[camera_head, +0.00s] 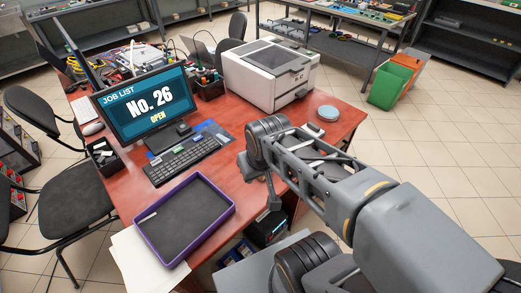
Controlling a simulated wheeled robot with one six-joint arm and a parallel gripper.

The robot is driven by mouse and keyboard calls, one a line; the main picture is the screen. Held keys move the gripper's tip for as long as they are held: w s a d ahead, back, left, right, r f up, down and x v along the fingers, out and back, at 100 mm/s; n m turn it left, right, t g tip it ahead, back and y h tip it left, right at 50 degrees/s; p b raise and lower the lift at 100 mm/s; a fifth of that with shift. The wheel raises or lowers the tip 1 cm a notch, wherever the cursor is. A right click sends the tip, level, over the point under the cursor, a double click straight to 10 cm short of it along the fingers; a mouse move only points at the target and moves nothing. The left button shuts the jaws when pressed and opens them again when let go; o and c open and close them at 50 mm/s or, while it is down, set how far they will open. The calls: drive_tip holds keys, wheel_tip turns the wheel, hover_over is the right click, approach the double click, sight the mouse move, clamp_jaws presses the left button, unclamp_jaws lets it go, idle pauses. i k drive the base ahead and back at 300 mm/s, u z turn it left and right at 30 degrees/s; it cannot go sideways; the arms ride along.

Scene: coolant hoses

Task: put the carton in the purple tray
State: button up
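The purple tray (228,212) lies on the red-brown desk at the front, left of my arm. It has a dark grey floor, and a small pale strip (148,217) lies at its left edge. I cannot make out a carton for certain in this view. My gripper (274,203) seems to point down at the desk's front edge, right of the tray and apart from it. It is small and partly hidden by my arm, so its fingers cannot be read.
The desk (130,185) also bears a monitor (148,105), a keyboard (187,158), a white printer (270,75) and a round grey-blue disc (328,113). White paper (137,262) lies by the tray. A black chair (65,210) stands left; green and orange bins (390,86) stand behind.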

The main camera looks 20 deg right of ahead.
sight(201, 204)
drive_tip(key=u, duration=2.7)
drive_tip(key=k, duration=1.3)
drive_tip(key=z, duration=1.65)
drive_tip(key=i, duration=0.5)
drive_tip(key=z, duration=0.05)
